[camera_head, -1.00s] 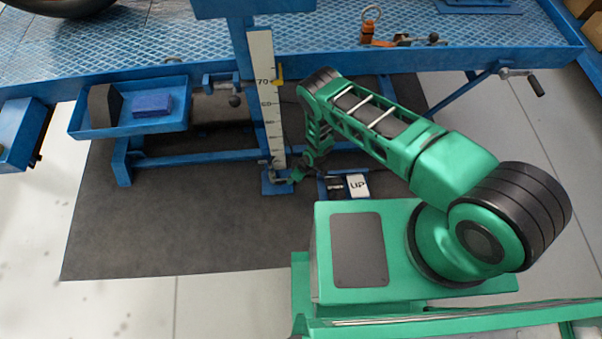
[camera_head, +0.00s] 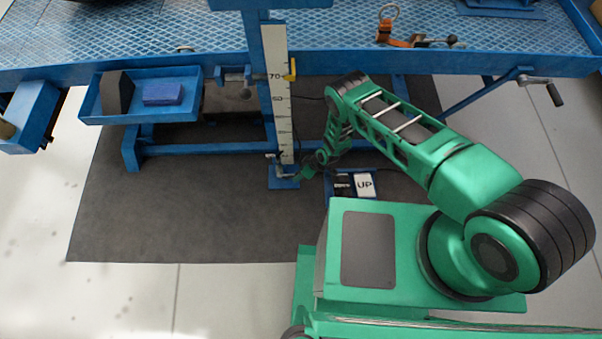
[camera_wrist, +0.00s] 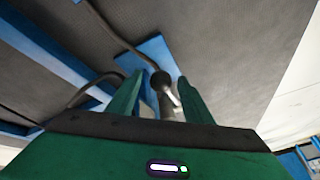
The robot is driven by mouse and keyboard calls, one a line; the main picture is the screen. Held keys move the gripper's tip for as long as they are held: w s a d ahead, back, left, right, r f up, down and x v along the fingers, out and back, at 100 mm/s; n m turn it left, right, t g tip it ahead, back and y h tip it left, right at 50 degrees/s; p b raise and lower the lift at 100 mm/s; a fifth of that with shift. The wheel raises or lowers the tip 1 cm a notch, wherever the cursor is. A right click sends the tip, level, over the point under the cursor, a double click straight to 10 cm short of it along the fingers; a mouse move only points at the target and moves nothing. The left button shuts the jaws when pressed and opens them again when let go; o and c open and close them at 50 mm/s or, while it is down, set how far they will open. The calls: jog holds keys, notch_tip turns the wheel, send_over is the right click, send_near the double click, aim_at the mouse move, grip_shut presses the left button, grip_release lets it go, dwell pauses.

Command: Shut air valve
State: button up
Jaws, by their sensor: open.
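The air valve, a dark fitting with a small metal lever (camera_wrist: 172,97), stands on a blue base plate (camera_wrist: 150,47) in the wrist view. In the head view, the valve area is low at the foot of the blue post with the scale (camera_head: 277,95), mostly too small to make out. My gripper (camera_wrist: 159,82) is open, its two green fingers on either side of the valve fitting. Whether a finger touches the lever, I cannot tell. In the head view my gripper (camera_head: 303,173) is close beside the post's foot, partly hidden by my arm.
A foot pedal marked UP (camera_head: 364,184) lies just right of the post. A blue tray (camera_head: 110,111) holds a blue block. The blue lift table (camera_head: 150,45) spans above. Dark hoses (camera_wrist: 97,20) run near the gripper. Dark mat at left is clear.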

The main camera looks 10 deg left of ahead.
jog(key=shift+r, duration=0.15)
jog(key=v, duration=1)
jog(key=shift+d+r, duration=0.15)
jog(key=shift+d, duration=0.1)
